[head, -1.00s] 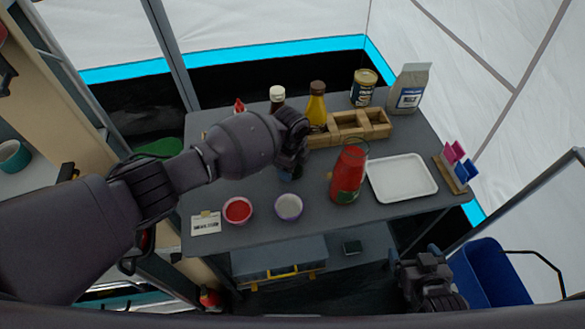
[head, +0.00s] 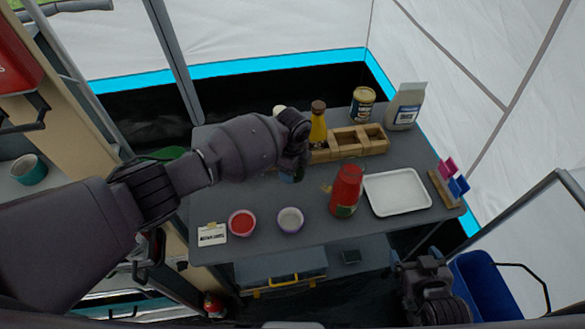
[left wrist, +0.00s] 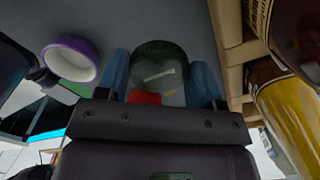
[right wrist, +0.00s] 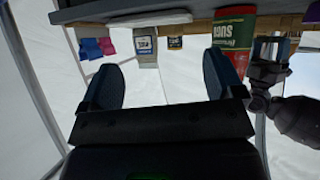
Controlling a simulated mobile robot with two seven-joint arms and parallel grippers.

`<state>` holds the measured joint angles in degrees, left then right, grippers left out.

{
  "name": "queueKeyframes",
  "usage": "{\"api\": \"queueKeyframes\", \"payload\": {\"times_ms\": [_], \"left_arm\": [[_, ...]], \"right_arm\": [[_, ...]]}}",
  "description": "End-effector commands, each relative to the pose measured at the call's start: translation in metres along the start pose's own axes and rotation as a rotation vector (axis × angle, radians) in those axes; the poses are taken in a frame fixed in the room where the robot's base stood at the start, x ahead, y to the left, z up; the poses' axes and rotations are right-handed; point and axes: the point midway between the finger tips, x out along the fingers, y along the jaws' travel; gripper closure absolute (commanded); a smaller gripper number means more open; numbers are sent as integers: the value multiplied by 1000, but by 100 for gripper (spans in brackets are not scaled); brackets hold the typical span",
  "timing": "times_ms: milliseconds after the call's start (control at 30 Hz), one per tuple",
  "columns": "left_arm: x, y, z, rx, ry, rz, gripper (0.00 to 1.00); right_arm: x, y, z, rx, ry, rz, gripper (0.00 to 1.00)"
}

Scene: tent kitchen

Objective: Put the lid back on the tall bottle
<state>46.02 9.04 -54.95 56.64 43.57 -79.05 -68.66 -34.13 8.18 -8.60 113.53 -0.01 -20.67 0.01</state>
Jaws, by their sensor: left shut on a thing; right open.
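My left gripper (head: 290,172) is over the middle of the table, left of the red container (head: 346,192). In the left wrist view its blue fingers (left wrist: 162,85) are shut on a see-through jar-like thing (left wrist: 150,85) with a dark green round end and some red on it. My arm mostly hides this thing in the head view. A tall yellow bottle (head: 318,127) with a brown cap stands by the wooden rack (head: 350,138). A light-capped bottle (head: 279,110) is mostly behind my arm. I cannot tell which is the task's bottle. My right gripper (head: 432,290) is open and empty, low at the table's front right.
A red bowl (head: 242,214), a pale purple-rimmed bowl (head: 290,211) and a small card (head: 212,234) stand near the front edge. A white tray (head: 398,192) is on the right. A can (head: 363,104) and a bag (head: 405,107) stand at the back.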

Motion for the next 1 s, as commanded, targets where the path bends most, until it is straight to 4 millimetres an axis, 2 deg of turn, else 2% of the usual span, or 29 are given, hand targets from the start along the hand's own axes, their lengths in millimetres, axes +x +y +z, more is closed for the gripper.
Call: {"api": "queueKeyframes", "payload": {"times_ms": [33,200,300,433,667,1000], "left_arm": [[-9,0,0,0,0,1,60],[-21,1,0,-1,1,2,60],[-31,0,0,0,2,-1,60],[-39,0,0,0,1,-1,60],[-42,0,0,-1,0,1,60],[-42,0,1,-5,0,1,60]], "right_arm": [[-7,1,-1,1,-15,1,13],[-19,3,11,4,-58,4,13],[-17,2,20,5,-66,5,13],[-16,2,18,7,-62,5,13],[-13,1,9,7,-43,3,13],[-13,1,8,7,-42,3,13]]}}
